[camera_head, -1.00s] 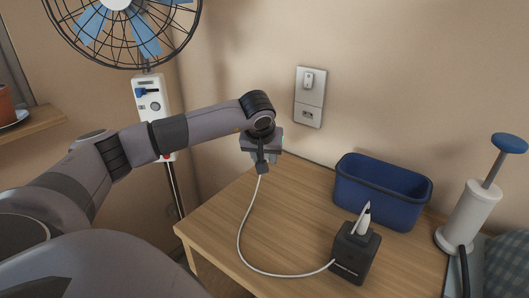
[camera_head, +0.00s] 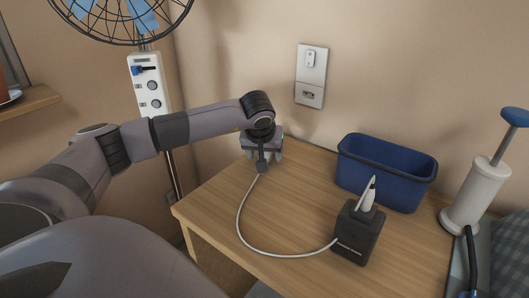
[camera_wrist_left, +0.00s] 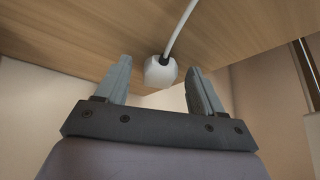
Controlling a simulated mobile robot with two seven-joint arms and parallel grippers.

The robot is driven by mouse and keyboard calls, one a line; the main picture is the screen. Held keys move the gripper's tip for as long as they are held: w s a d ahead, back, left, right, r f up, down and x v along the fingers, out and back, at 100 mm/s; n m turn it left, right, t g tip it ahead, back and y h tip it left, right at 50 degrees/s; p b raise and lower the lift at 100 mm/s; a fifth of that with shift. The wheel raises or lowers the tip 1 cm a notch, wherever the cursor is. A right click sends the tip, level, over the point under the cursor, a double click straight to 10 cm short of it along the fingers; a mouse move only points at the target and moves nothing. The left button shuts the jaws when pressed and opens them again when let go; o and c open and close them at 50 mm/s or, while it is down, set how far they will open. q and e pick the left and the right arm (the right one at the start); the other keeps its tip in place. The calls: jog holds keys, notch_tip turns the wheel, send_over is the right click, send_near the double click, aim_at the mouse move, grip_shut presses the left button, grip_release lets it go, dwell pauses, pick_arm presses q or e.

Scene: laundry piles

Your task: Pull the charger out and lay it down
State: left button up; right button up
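The charger (camera_wrist_left: 160,74) is a small white block with a white cable (camera_wrist_left: 182,25) running from its dark collar. In the left wrist view it appears to rest on the wooden tabletop near an edge. My left gripper (camera_wrist_left: 159,65) is open, with one finger on each side of the charger and visible gaps between. In the head view the left gripper (camera_head: 262,156) points down over the back left of the table; it hides most of the charger. The wall socket (camera_head: 309,95) has nothing plugged in. My right gripper is out of view.
The cable curves across the table (camera_head: 290,225) to a black dock (camera_head: 355,238) holding a pointed white item. A blue bin (camera_head: 385,180) stands behind it, and a white pump with a blue handle (camera_head: 475,195) is at right. The table's middle is clear.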

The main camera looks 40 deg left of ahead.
pick_arm(q)
jog(key=shift+v, duration=3.55)
jog(key=shift+r+p, duration=0.1)
jog(key=shift+p, duration=0.2)
